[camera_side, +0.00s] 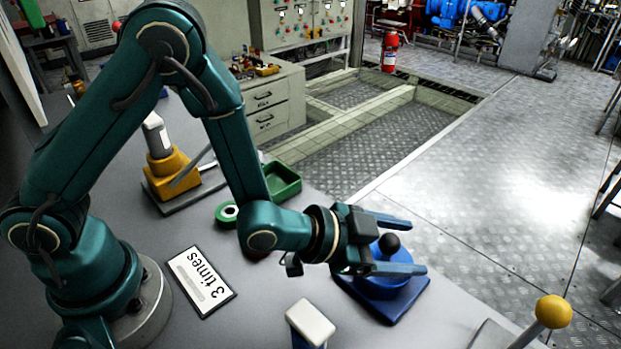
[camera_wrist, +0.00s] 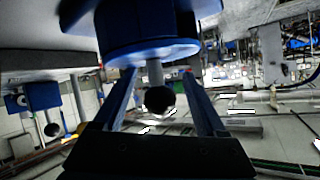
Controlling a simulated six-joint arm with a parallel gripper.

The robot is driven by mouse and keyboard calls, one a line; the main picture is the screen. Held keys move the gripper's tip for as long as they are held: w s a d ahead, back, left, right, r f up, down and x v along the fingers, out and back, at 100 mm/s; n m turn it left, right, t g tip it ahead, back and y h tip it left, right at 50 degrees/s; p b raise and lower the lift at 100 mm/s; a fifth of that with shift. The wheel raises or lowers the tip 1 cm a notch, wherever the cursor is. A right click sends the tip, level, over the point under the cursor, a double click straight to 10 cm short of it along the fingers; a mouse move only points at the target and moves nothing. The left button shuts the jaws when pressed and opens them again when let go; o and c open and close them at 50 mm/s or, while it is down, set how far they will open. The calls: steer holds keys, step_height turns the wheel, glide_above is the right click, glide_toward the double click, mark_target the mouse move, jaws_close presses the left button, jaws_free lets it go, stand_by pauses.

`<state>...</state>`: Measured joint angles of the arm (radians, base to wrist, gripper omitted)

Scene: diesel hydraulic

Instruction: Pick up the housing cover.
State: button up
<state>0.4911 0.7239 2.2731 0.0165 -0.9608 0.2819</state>
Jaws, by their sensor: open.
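The blue round housing cover (camera_side: 375,287) has a short stem with a black ball knob (camera_side: 389,244) on top and sits on a blue square base (camera_side: 408,306) near the table's right edge. My gripper (camera_side: 416,247) is open and level, with one finger on each side of the knob. In the wrist view the blue cover (camera_wrist: 150,45) fills the top middle, and its stem and knob (camera_wrist: 160,99) show between the two open fingers (camera_wrist: 160,76). I see no finger clearly touching the stem or knob. The gripper hides part of the cover in the side view.
A "3 times" card (camera_side: 201,281), a white-topped block (camera_side: 311,322), a green ring (camera_side: 228,213), a green tray (camera_side: 284,184) and a yellow device (camera_side: 174,176) stand on the table. A yellow-ball lever (camera_side: 553,311) rises at front right. Open floor lies beyond the table.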

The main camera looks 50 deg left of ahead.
steer(key=shift+w+d, duration=0.1)
steer(key=shift+w, duration=0.05)
jaws_close()
stand_by(0.4)
